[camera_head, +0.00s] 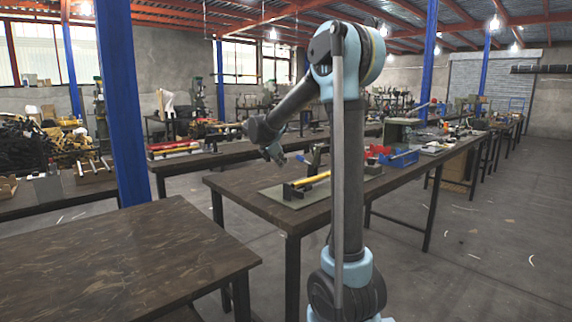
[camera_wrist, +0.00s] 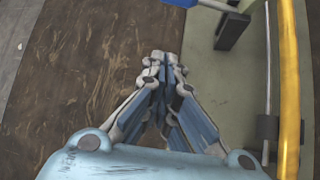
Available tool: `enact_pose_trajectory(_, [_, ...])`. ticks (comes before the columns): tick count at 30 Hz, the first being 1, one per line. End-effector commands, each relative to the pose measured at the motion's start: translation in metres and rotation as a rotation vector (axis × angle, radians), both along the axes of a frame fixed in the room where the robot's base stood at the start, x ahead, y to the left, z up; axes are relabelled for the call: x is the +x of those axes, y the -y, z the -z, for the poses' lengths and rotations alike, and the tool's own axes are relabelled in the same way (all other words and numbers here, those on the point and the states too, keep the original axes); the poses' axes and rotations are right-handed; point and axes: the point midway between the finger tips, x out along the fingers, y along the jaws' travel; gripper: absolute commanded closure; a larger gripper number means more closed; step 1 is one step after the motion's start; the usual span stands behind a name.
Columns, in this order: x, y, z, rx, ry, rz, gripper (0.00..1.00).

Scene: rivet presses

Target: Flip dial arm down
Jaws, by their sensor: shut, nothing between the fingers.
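The fixture stands on a green base plate (camera_head: 276,196) on the dark wooden table. A yellow bar (camera_head: 311,180) lies across it, held at a dark block (camera_head: 288,191). A dark upright post (camera_head: 315,158) rises behind the bar; I cannot tell surely which part is the dial arm. In the wrist view the yellow bar (camera_wrist: 289,90) runs down the right side, beside a thin grey rod (camera_wrist: 267,75). A dark block with a blue part (camera_wrist: 232,28) is at the top.
Red and blue bins (camera_head: 396,157) and a green machine (camera_head: 399,133) stand farther back on the same table. An empty brown table (camera_head: 120,255) is at the front left. A blue pillar (camera_head: 122,110) rises left of my arm. The floor at right is open.

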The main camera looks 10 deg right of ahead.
Motion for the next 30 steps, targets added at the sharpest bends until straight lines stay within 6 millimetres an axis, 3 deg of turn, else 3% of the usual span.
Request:
enact_pose_trajectory(16, [0.049,0.039,0.060,0.000,-0.001,0.001,1.00])
enact_pose_trajectory(24, [0.050,0.054,0.033,0.000,-0.001,0.001,1.00])
enact_pose_trajectory(30, [0.051,0.058,0.025,-0.001,0.000,-0.001,1.00])
